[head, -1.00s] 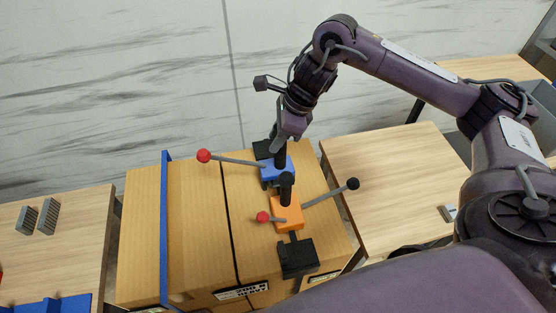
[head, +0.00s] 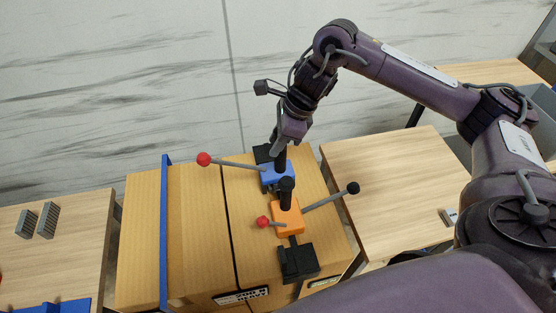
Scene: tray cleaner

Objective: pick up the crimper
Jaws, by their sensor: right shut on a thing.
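A black upright post (head: 280,161) rises from the blue block, and another black knob (head: 286,187) stands by the orange block. My right gripper (head: 278,148) comes down from above and is shut at the top of the post on the blue block. Its fingertips are small and partly hidden. My left gripper is out of view.
Levers with red balls (head: 204,159) and a black ball (head: 353,188) stick out sideways from the device. Grey ribbed blocks (head: 47,220) sit on the left table. The right table (head: 385,185) is mostly clear.

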